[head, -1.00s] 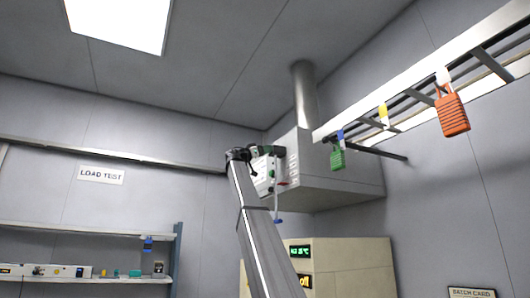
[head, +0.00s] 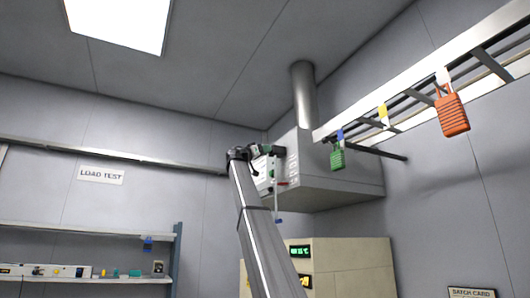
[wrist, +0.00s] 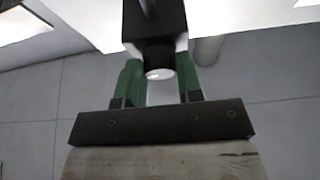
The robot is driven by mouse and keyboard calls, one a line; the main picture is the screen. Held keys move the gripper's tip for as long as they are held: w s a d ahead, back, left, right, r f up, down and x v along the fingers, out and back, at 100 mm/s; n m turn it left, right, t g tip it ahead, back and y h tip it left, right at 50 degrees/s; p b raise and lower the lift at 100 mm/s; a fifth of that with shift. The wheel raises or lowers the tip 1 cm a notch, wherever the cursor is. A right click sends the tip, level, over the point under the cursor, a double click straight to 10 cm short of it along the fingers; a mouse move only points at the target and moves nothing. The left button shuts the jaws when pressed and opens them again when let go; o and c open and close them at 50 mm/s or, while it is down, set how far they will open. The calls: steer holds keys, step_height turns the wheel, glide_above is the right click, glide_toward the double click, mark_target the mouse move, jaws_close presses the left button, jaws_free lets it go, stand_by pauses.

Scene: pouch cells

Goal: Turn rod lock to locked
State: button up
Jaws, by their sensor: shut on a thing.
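My gripper (head: 265,151) is raised at the end of my arm, in front of a grey hood on the wall. In the wrist view its two green fingers (wrist: 158,88) close around a dark knob (wrist: 157,57) with a pale round end. The knob joins a black block (wrist: 155,22) above it. This looks like the rod lock, but its label or lock mark is not visible. A thin upright rod (head: 275,198) with small red and blue parts hangs just below the gripper in the head view. Whether the knob is on that rod is too small to tell.
The grey hood (head: 335,189) and its pipe (head: 304,95) are close behind the gripper. A beige cabinet (head: 350,260) stands below. Shelves (head: 90,230) are at left.

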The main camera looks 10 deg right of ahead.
steer(key=shift+s+r+n+t+y, duration=0.1)
steer(key=shift+n+t+y, duration=0.95)
steer(key=shift+n, duration=2.45)
steer(key=shift+s+n+t+y, duration=0.1)
steer(key=shift+n+t+y, duration=0.95)
steer(key=shift+n, duration=2.45)
steer(key=shift+s+r+n+t+y, duration=0.1)
steer(key=shift+n+t+y, duration=0.9)
steer(key=shift+n, duration=2.5)
steer(key=shift+g+y, duration=0.4)
steer(key=shift+y, duration=0.1)
steer(key=o, duration=0.9)
steer(key=shift+w, duration=0.1)
